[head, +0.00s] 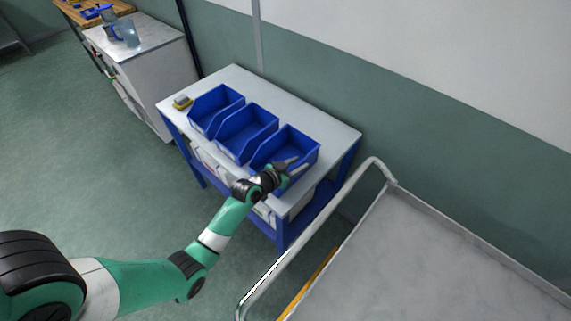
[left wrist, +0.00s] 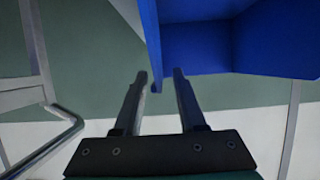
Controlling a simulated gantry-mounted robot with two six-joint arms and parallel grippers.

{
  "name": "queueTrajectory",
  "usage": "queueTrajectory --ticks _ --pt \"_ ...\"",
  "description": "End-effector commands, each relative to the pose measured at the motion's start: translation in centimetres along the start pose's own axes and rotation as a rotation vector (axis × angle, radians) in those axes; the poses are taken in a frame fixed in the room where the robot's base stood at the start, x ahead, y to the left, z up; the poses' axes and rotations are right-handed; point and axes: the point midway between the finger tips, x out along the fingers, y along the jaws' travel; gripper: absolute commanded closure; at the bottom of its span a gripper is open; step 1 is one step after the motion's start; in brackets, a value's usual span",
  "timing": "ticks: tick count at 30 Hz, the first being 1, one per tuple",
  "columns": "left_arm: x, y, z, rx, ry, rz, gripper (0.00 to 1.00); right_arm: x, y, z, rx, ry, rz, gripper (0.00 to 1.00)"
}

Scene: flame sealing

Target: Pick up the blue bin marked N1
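Three blue bins stand in a row on a small table: a left one (head: 205,118), a middle one (head: 236,150) and a right one (head: 306,150). No N1 marking is legible, so I cannot tell which bin bears it. My left gripper (head: 293,166) is at the front right part of the right bin. In the left wrist view, the left gripper (left wrist: 161,76) has its fingers apart, and a blue bin's wall (left wrist: 152,45) reaches down to the gap between the fingertips. I cannot tell whether they touch. My right gripper is not in view.
The table (head: 336,133) has a grey top and blue legs. A small yellow and grey object (head: 182,102) lies at its left end. A metal cart with a rail (head: 378,163) stands close on the right. A white cabinet (head: 155,60) with a jug is behind left.

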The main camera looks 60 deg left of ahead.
Motion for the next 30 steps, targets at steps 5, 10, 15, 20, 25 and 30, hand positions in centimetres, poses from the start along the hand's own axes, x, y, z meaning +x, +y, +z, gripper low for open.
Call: queueTrajectory --ticks 5,10,15,20,25,30 --pt "2.5 -0.1 0.2 0.000 0.001 0.000 0.60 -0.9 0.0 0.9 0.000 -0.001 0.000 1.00" --pt "2.5 0.0 0.1 0.000 0.001 -0.001 0.60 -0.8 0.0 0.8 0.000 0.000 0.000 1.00" --pt "2.5 -0.1 0.1 0.000 0.001 -0.001 0.82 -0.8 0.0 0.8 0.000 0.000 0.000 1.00" --pt "2.5 -0.1 0.1 0.000 0.000 -0.001 1.00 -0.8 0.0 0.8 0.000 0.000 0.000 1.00" --pt "2.5 -0.1 0.1 0.000 0.000 -0.001 1.00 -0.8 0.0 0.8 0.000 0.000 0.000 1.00" --pt "2.5 -0.1 0.1 0.000 0.000 -0.001 1.00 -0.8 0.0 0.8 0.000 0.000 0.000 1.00"
